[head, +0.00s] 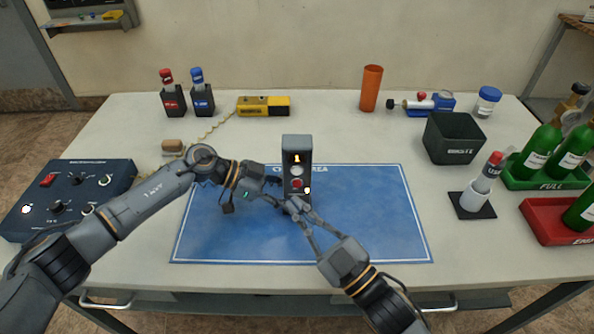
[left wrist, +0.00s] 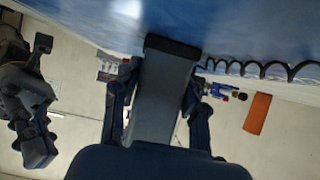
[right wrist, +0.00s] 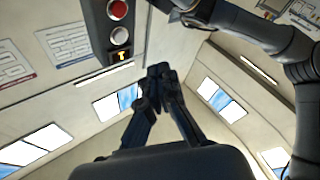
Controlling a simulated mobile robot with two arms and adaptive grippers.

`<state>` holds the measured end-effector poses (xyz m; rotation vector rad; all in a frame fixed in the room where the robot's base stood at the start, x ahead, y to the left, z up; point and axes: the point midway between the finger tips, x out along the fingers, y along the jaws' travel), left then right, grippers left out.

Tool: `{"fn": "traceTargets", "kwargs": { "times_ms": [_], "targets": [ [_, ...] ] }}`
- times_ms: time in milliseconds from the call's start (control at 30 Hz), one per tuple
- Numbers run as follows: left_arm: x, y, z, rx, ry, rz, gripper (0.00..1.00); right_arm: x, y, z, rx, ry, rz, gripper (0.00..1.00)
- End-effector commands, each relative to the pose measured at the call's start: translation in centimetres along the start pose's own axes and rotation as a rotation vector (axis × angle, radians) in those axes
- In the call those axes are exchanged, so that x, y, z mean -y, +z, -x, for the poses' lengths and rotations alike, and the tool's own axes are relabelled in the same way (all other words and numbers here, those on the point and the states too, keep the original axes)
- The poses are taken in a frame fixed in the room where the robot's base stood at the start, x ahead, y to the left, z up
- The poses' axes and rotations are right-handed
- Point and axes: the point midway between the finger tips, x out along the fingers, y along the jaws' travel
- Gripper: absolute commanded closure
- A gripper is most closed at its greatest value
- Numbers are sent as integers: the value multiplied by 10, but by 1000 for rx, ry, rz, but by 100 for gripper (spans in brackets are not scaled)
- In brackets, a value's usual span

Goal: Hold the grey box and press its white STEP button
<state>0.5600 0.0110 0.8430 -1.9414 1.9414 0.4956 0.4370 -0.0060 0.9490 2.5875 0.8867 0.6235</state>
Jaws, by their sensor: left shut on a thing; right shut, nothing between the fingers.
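The grey box (head: 297,146) stands upright on the blue mat, with a small lit display at its top. Below the display are the white button (head: 297,170) and a red button (head: 297,183). My left gripper (head: 280,189) is shut on the box from the left; the left wrist view shows the box (left wrist: 162,95) between its fingers. My right gripper (head: 291,206) is shut and empty, in front of the box's lower part, below the buttons. In the right wrist view its closed fingertips (right wrist: 162,72) are apart from the white button (right wrist: 119,35).
The blue mat (head: 380,215) has free room on the right. A control panel (head: 70,190) sits at the left. Behind are two small bottles (head: 188,100), a yellow device (head: 263,105) and an orange cup (head: 371,88).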

Motion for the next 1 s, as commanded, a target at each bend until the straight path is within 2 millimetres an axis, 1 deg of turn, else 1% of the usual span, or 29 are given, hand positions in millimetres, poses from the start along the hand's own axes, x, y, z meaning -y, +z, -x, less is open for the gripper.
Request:
{"fn": "traceTargets", "kwargs": {
  "times_ms": [633, 900, 1000],
  "targets": [
    [0, 1, 0, 1, 1, 1, 75, 1, -1, 1, 0, 0, -1, 100],
    [0, 1, 0, 1, 1, 1, 75, 16, -16, 22, 2, -3, -6, 100],
    [0, 1, 0, 1, 1, 1, 75, 18, -20, 26, 3, -3, -5, 100]
  ]
}}
